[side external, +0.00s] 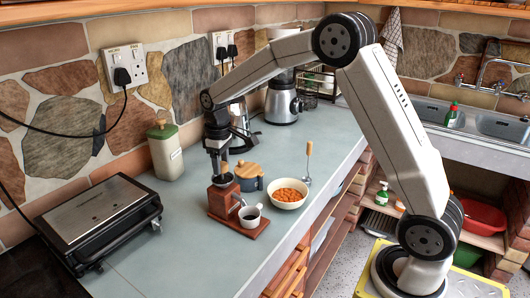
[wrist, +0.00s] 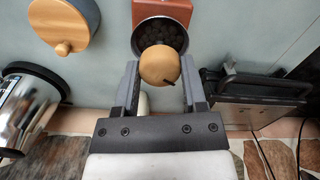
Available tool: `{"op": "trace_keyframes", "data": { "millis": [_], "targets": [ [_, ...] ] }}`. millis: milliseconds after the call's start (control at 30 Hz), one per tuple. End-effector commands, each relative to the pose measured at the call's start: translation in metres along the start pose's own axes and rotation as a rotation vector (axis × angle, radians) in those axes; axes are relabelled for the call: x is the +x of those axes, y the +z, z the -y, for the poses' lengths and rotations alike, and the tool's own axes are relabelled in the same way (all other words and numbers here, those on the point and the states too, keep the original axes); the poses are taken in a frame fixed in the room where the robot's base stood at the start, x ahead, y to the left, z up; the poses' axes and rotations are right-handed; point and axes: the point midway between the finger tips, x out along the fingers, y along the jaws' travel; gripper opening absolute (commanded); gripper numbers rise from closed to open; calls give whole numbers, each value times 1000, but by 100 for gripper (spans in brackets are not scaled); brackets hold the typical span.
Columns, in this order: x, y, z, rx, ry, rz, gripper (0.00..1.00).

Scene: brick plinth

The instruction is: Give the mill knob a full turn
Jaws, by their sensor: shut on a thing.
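The mill (side external: 224,200) stands on a wooden board, with a reddish wooden body and a dark round bowl on top. In the wrist view its body (wrist: 165,10) and the bowl with dark contents show at the top. The round wooden mill knob (wrist: 159,65) lies between the two fingers of my gripper (wrist: 160,80), which is shut on it. A small dark mark shows near the knob's right edge. In the side view my gripper (side external: 221,172) points down right over the mill, and the knob is too small and hidden to make out there.
A small white cup (side external: 250,216) stands on the board (side external: 247,230). Close right are a bowl of orange food (side external: 288,193) and a blue pot with wooden lid (side external: 249,175).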

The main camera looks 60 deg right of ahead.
Motion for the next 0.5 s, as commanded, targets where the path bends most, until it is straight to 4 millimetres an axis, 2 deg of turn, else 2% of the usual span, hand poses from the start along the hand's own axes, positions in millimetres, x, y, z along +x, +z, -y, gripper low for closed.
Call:
{"op": "trace_keyframes", "data": {
  "millis": [267, 500],
  "targets": [
    [0, 0, 0, 106, 1, 2, 0],
    [0, 0, 0, 285, 2, 3, 0]
  ]
}}
